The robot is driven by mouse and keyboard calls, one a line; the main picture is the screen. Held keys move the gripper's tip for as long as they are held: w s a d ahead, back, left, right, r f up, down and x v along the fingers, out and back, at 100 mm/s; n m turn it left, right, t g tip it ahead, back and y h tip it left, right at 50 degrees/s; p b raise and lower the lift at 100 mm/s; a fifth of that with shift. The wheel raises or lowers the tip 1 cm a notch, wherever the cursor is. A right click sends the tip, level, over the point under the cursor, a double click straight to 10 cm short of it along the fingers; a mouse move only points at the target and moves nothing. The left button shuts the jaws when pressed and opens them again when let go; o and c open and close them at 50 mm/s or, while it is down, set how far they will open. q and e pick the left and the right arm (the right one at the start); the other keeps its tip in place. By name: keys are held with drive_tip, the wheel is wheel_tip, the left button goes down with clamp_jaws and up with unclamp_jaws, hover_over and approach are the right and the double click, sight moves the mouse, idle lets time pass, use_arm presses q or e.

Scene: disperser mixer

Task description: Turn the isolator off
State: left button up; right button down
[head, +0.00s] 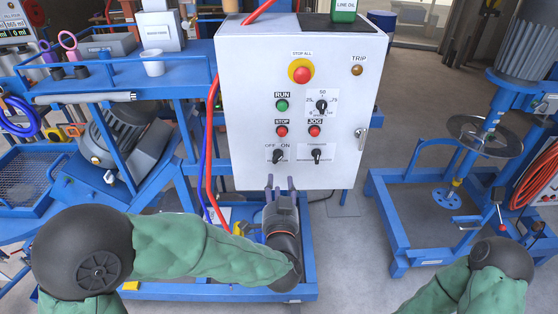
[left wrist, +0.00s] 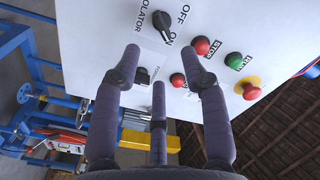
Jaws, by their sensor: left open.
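The isolator knob (head: 277,156) is a black rotary switch at the lower left of the white control panel (head: 240,100), with OFF and ON printed above it. In the left wrist view the knob (left wrist: 161,24) sits near the top, beside the word ISOLATOR, and its grip appears to point toward ON. My left gripper (head: 280,181) is in front of the panel's lower edge, below the knob. In the left wrist view its fingers (left wrist: 161,58) are spread and empty, apart from the knob. My right gripper is out of view.
The panel also carries a red stop button (head: 303,72), a green RUN button (head: 282,105) and other knobs close by. A blue bench (head: 190,85) is at left. A blue stand with a metal disc (head: 484,136) is at right. Floor between shows free.

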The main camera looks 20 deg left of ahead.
sight(278, 156)
use_arm(q)
drive_tip(key=b+x, duration=0.1)
drive_tip(key=x, duration=0.9)
drive_tip(key=shift+f, duration=0.1)
clamp_jaws()
